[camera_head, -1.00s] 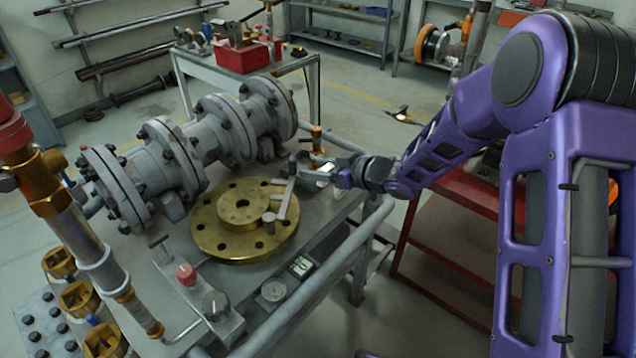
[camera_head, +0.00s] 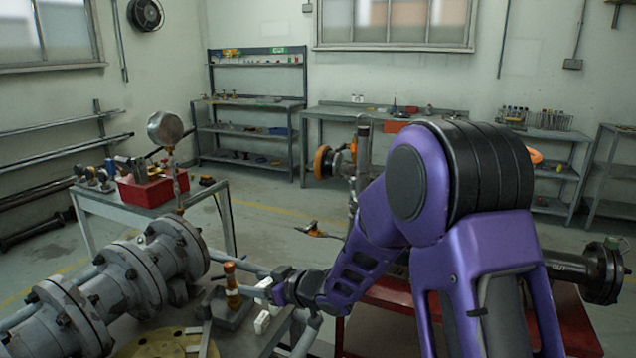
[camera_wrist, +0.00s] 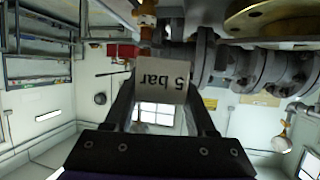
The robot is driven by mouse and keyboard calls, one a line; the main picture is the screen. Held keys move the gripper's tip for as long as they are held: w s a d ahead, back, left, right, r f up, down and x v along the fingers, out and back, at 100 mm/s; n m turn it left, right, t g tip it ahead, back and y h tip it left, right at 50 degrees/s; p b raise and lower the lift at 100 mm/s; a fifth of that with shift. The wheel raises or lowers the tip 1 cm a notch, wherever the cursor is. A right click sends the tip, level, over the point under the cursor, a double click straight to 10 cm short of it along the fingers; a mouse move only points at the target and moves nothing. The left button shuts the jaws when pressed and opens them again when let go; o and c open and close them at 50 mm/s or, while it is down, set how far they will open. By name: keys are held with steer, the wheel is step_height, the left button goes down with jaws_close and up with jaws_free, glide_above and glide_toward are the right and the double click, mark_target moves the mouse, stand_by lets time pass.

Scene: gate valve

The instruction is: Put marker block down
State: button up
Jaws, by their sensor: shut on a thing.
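The marker block (camera_wrist: 162,80) is a pale plate with "5 bar" on it, upside down in the wrist view. My gripper (camera_wrist: 160,96) is shut on it, with one dark finger at each side. In the head view my gripper (camera_head: 274,285) is above the bench's right part, and a small pale patch of the block (camera_head: 264,283) shows at its jaws. Whether the block touches anything below cannot be told.
A brass-and-orange fitting (camera_head: 231,284) stands just left of my gripper. Small white blocks (camera_head: 262,322) sit below it on the bench. Grey flanged pipework (camera_head: 125,281) and a brass flange (camera_head: 160,345) lie to the left. A red stand (camera_head: 385,300) is at right.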

steer(key=d+f+m+t+h, duration=0.2)
steer(key=d+m+h, duration=0.1)
steer(key=d, duration=0.6)
steer(key=s+d+f+m+t+h, duration=0.1)
steer(key=d+m+h, duration=0.3)
steer(key=d, duration=0.6)
steer(key=d+f+m+t+h+p, duration=0.1)
steer(key=d+f+m+t+h, duration=0.1)
steer(key=d, duration=0.8)
steer(key=shift+s+f+m+t+h, duration=0.25)
steer(key=shift+f+m+t+h, duration=0.15)
steer(key=shift+f+m+h, duration=0.5)
steer(key=shift+w+a+r, duration=0.1)
steer(key=shift+r, duration=0.05)
